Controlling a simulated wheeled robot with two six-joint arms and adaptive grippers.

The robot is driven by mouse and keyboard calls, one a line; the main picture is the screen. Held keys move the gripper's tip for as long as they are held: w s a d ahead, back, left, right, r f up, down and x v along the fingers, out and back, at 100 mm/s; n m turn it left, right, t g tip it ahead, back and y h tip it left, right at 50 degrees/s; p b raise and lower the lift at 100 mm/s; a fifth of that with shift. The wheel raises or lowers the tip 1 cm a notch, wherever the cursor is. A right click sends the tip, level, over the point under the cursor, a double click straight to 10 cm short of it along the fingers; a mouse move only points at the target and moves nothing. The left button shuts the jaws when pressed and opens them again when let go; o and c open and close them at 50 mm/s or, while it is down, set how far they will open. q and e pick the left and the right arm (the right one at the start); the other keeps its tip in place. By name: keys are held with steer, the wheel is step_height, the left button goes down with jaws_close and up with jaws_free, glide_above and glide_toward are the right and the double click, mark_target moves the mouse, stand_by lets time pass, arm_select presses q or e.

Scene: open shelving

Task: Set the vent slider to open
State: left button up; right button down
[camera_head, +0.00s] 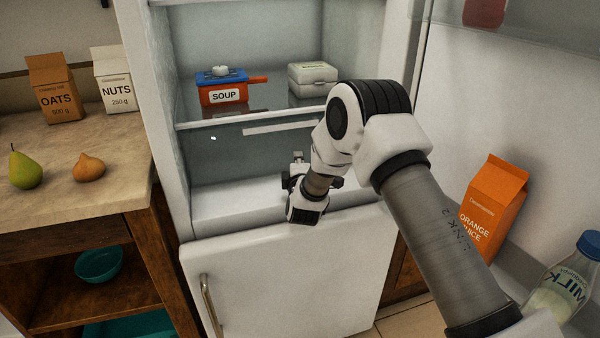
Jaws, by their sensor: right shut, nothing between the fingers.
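My right arm comes in from the lower right and reaches into the open fridge (205,165). My right gripper (299,160) is shut and empty, in the lower compartment below the glass shelf. It is seen from behind, so its fingertips are mostly hidden by its own body. A pale horizontal strip (270,128) shows under the shelf edge, above the gripper; it may be the vent slider, but I cannot tell its setting. My arm covers the strip's right end. I cannot tell whether the gripper touches anything. My left gripper is not in view.
An orange soup pot (222,95) with a blue lid and a pale container (312,80) stand on the shelf above. The open door at right holds orange juice (494,205) and milk (562,285). The counter (115,165) is at left.

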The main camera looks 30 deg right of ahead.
steer(key=d, duration=0.2)
steer(key=s+d, duration=0.1)
steer(key=d, duration=0.1)
steer(key=shift+a, duration=0.1)
steer(key=shift+s+d+r, duration=0.1)
steer(key=shift+d, duration=0.1)
steer(key=d+p, duration=0.1)
steer(key=d, duration=0.1)
steer(key=s+d+p, duration=0.1)
steer(key=d+p, duration=0.1)
steer(key=d, duration=0.1)
steer(key=shift+s+d+p, duration=0.1)
steer(key=shift+s+p, duration=0.05)
steer(key=shift+p, duration=0.15)
